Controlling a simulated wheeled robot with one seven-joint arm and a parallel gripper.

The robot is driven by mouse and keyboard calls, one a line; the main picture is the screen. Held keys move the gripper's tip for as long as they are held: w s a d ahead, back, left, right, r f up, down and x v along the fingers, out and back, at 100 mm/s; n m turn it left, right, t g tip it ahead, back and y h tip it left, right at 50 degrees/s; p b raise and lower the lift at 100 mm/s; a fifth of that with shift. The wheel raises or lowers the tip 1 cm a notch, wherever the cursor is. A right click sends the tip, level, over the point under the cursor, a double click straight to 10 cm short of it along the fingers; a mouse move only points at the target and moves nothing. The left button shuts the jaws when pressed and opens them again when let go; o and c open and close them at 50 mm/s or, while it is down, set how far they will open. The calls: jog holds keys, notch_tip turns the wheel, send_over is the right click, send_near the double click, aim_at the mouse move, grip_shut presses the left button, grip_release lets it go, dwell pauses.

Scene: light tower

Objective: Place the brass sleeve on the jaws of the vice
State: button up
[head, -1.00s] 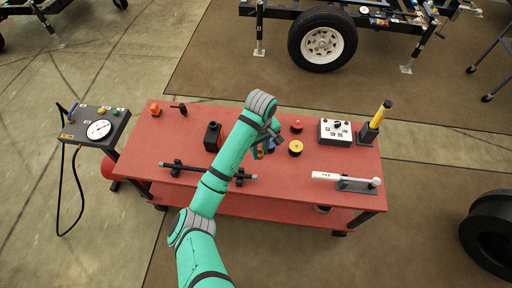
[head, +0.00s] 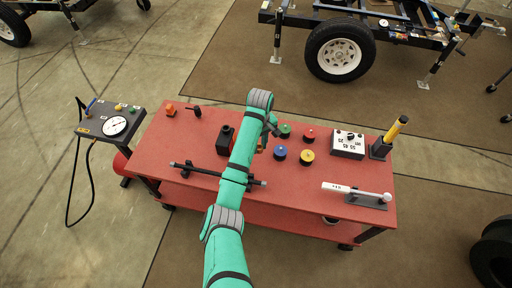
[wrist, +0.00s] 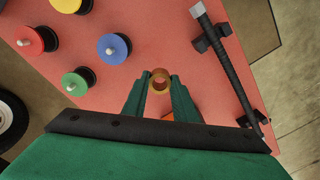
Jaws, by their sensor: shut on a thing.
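My gripper (wrist: 160,92) is shut on the brass sleeve (wrist: 160,79), a short open ring that shows between the fingertips in the wrist view. In the head view my own arm partly covers the gripper, which hangs over the middle of the red bench, left of the blue knobbed disc. A black block-like thing, which looks like the vice (head: 226,136), stands on the bench just left of my arm in the head view. Part of it is hidden behind the arm, and its jaws cannot be made out. The sleeve appears apart from it.
A black bar on stands (head: 205,171) lies along the bench front. Blue (head: 280,153), green (head: 285,131), red (head: 309,135) and yellow (head: 307,157) knobbed discs stand right of the gripper. A white box (head: 347,144) and a white-handled tool (head: 357,191) are farther right.

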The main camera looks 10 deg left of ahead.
jog(key=w+f, duration=0.1)
jog(key=f, duration=0.1)
jog(key=w+a+f, duration=0.1)
jog(key=w+f, duration=0.1)
jog(key=w+a+f, duration=0.1)
jog(key=f, duration=0.1)
jog(key=shift+w+a, duration=0.25)
jog(key=shift+w, duration=0.1)
jog(key=shift+f, duration=1.55)
jog(key=shift+f, duration=0.15)
jog(key=o, duration=1.1)
jog(key=shift+c, duration=0.2)
